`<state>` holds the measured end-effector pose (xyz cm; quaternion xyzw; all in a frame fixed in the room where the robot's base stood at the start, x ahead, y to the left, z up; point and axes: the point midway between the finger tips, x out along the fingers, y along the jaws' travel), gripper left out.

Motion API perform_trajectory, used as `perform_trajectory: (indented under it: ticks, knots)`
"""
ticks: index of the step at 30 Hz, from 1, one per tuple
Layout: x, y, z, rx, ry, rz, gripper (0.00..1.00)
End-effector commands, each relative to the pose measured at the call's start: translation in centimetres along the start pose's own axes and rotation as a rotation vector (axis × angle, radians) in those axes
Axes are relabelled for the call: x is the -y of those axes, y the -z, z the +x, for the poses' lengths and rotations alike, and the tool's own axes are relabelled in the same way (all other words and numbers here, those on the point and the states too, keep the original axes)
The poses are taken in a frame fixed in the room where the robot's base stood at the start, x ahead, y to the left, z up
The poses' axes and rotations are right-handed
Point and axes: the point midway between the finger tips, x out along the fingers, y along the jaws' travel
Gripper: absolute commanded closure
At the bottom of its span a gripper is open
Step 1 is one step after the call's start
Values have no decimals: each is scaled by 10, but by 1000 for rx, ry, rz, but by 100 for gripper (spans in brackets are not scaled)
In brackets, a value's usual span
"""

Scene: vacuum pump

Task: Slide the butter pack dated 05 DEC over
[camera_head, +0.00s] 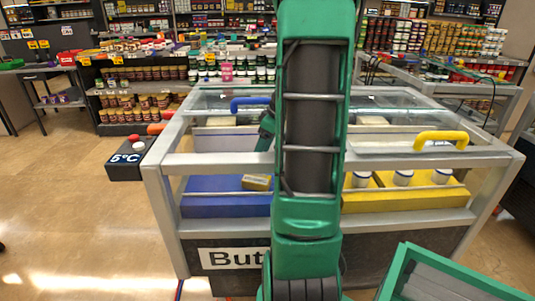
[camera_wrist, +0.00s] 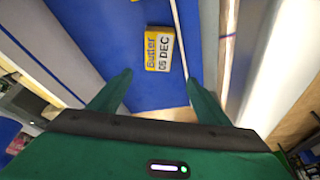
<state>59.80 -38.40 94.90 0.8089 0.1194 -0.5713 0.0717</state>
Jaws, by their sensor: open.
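The butter pack (camera_wrist: 159,49) lies in the wrist view on a blue surface, its label reading "Butter" and "05 DEC". It is yellow and white. My gripper (camera_wrist: 158,92) is open and empty in the wrist view. The pack lies beyond the fingertips, roughly between their lines and apart from them.
The display case has a grey frame (camera_head: 156,210) and glass top panels with a blue handle (camera_head: 250,103) and a yellow handle (camera_head: 441,137). A thin white rod (camera_wrist: 181,35) runs just right of the pack. White-lidded jars (camera_head: 402,177) stand in the yellow tray (camera_head: 405,201).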

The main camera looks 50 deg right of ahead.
Motion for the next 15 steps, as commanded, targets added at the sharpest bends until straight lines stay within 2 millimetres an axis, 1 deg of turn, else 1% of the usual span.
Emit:
perform_trajectory:
  ticks: [1,3,6,15]
  knots:
    - [-4,-10,0,-14,4,-18,30]
    - [-6,-17,-1,-30,8,-48,30]
    - [-8,-23,-1,-43,10,-74,30]
    - [-7,-24,-1,-48,11,-87,30]
